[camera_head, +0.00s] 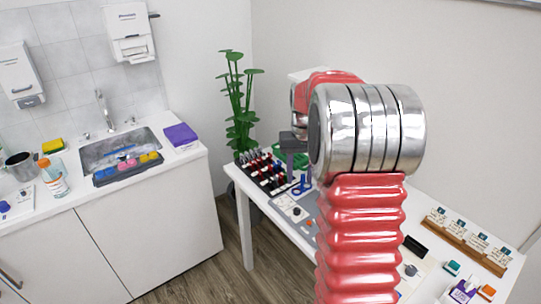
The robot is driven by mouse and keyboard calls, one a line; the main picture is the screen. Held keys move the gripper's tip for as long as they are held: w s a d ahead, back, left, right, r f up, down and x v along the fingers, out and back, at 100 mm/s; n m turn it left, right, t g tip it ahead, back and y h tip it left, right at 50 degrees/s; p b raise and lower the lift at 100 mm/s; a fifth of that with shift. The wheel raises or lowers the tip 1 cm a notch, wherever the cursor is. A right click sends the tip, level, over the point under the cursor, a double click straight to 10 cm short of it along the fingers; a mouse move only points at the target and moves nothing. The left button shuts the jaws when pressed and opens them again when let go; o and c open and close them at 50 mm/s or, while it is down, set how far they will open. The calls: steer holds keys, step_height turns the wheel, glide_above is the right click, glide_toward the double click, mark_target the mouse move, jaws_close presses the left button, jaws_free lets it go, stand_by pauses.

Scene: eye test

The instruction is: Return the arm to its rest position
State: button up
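My arm (362,235) rises through the right middle of the view, with red ribbed sections and a large shiny metal joint (365,130). Behind that joint, a further red section (335,77) runs back to a smaller metal part (300,97) above the table. I cannot make out my gripper; the arm's big joint hides what lies behind it. A dark grey shape (293,142) shows just left of the joint, over the table. I cannot tell if it is part of my arm or a thing on the table.
A white table (245,186) stands under and behind my arm, bearing a rack of dark and red items (265,172), a blue item (302,185) and a wooden card holder (465,240). Left is a counter with a sink (120,147) and purple box (180,135). Floor (232,250) shows between.

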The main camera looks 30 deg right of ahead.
steer(key=s+a+r+n+t, duration=0.2)
steer(key=s+a+r, duration=0.2)
steer(key=s+a, duration=0.7)
steer(key=s+a+r+n+t, duration=0.3)
steer(key=s+a+r, duration=0.2)
steer(key=s+a, duration=0.6)
steer(key=a, duration=0.4)
steer(key=shift+s+a+t, duration=0.2)
steer(key=shift+a+t, duration=0.1)
steer(key=shift+a, duration=0.05)
steer(key=shift+c, duration=0.4)
stand_by(0.7)
